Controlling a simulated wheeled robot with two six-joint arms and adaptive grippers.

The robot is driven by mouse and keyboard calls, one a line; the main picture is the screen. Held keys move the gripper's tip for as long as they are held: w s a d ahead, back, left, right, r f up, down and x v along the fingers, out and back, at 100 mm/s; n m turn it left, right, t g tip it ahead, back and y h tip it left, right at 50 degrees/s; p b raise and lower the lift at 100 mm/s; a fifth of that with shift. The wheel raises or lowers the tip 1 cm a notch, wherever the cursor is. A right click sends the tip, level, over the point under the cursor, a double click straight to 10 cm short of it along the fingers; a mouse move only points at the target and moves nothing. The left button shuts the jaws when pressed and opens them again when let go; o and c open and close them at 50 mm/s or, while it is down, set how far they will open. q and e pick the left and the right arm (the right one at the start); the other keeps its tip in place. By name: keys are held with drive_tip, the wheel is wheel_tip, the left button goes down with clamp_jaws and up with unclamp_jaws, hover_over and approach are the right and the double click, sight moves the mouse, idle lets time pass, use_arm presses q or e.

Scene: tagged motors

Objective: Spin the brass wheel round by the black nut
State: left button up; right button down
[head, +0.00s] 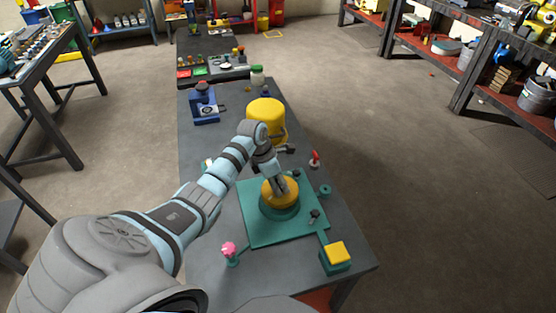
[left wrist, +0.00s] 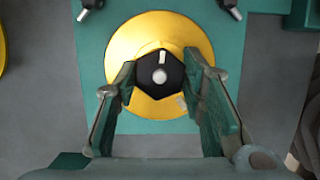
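The round brass wheel (head: 289,203) sits on a green base plate (head: 254,229) on the dark bench. In the left wrist view the wheel (left wrist: 118,50) is flat yellow, with a black six-sided nut (left wrist: 160,62) at its middle. The nut has a white mark pointing to the top of the picture and a pale round centre. My left gripper (head: 280,188) reaches down over the wheel. In the left wrist view its two fingers (left wrist: 160,80) lie close against both sides of the nut. In the head view the gripper hides the nut. My right gripper is out of view.
A yellow rounded housing (head: 266,115) stands behind the wheel. A pink knob (head: 229,249), a yellow square block (head: 337,252) and a red-handled part (head: 315,158) surround the plate. A blue device (head: 204,104) stands farther back. The bench's right side has bare room.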

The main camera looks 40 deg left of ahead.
use_arm(q)
drive_tip(key=shift+a, duration=0.15)
drive_tip(key=shift+c, duration=0.2)
drive_tip(key=m+g+b, duration=0.1)
drive_tip(key=m+b, duration=0.3)
drive_tip(key=b, duration=0.1)
drive_tip(key=m+h+b, duration=0.1)
drive_tip(key=m+b, duration=0.3)
drive_tip(key=b, duration=0.2)
drive_tip(key=shift+w+a+f+g, duration=0.1)
drive_tip(key=shift+w+f+g, duration=0.1)
drive_tip(key=shift+g, duration=0.2)
drive_tip(key=m+g+b, duration=0.1)
drive_tip(key=m+b, duration=0.4)
drive_tip(key=shift+w+g, duration=0.1)
drive_tip(key=shift+g, duration=0.3)
drive_tip(key=shift+r+m+b, duration=0.2)
drive_tip(key=shift+m+b, duration=0.1)
drive_tip(key=shift+m, duration=0.6)
drive_tip(key=o, duration=1.2)
drive_tip(key=shift+a, duration=0.1)
drive_tip(key=shift+o, duration=0.2)
